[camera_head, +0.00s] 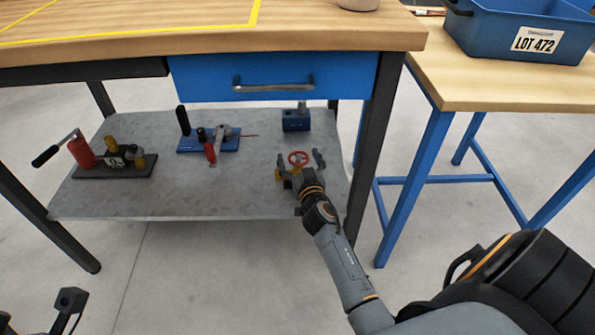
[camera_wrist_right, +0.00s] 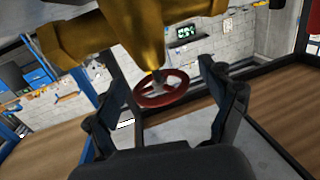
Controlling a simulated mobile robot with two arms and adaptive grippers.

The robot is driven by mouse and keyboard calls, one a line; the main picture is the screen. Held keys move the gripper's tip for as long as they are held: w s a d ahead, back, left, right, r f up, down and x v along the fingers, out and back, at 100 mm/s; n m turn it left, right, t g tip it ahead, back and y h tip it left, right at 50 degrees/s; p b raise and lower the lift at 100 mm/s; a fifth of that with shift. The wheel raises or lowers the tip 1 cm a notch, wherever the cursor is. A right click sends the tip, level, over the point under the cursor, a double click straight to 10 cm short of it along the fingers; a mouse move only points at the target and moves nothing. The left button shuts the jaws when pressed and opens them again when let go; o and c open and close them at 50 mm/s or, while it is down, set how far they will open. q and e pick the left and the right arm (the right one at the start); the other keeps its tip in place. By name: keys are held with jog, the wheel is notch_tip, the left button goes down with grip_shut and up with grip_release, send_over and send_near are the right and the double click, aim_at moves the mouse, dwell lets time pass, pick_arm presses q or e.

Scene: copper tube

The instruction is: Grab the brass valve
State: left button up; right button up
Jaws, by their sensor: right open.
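The brass valve (camera_head: 281,175) with its red handwheel (camera_head: 299,157) is on the lower grey shelf of the workbench, near the right end. My right gripper (camera_head: 301,166) is open, its two fingers on either side of the red handwheel. In the right wrist view the brass body (camera_wrist_right: 138,28) fills the top, and the red handwheel (camera_wrist_right: 162,90) lies between the open fingers (camera_wrist_right: 163,78), with gaps on both sides. My arm hides part of the valve in the head view. Part of my left gripper (camera_head: 68,305) shows at the lower left corner, cut off by the frame edge.
The shelf (camera_head: 250,195) also holds a red-handled tool (camera_head: 85,155), a blue-based tool (camera_head: 208,140) and a small blue block (camera_head: 296,120). The blue drawer (camera_head: 270,78) and benchtop are above. A bench leg (camera_head: 375,150) stands to the right. A blue bin (camera_head: 510,30) sits on the other table.

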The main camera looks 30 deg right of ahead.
jog(key=shift+s+a+r, duration=0.1)
jog(key=c, duration=0.3)
grip_shut()
jog(key=shift+r, duration=0.1)
